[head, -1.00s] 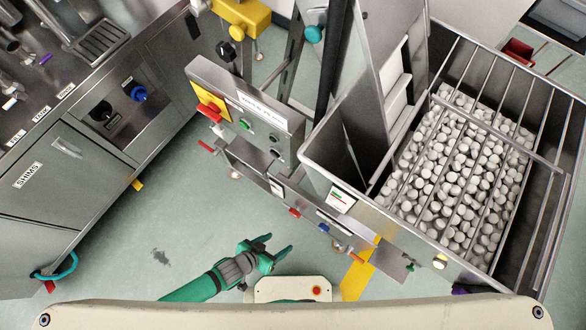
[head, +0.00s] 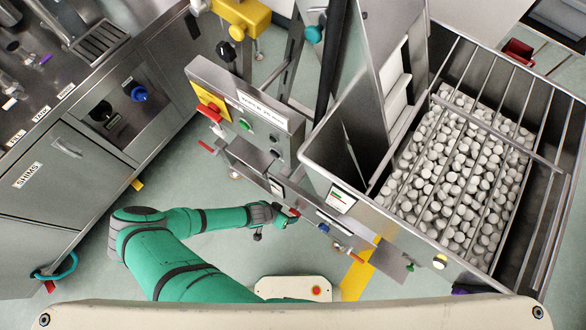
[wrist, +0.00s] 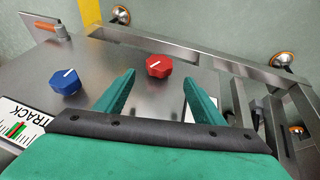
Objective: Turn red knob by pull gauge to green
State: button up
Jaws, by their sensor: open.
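The red knob (wrist: 159,66) stands on a steel panel in the wrist view, its white mark lying nearly crosswise. It also shows in the head view (head: 294,212), at the tip of my arm. My gripper (wrist: 159,77) is open, with green fingers apart and the red knob showing between and slightly past their tips. There is a gap on both sides; depth is hard to judge. In the head view, my gripper (head: 287,215) is partly hidden beside the panel. A small gauge (head: 277,188) sits left of the red knob there; its label and reading are too small to read.
A blue knob (wrist: 66,81) is left of the red one in the wrist view, near a gauge labelled TRACK (wrist: 18,126). Steel rails (wrist: 200,58) run past the panel. The bin of white caps (head: 465,170) stands right.

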aim_at(292, 213)
jog(key=x, duration=0.8)
jog(key=shift+d+f, duration=0.1)
jog(key=shift+f, duration=0.15)
jog(key=c, duration=1.1)
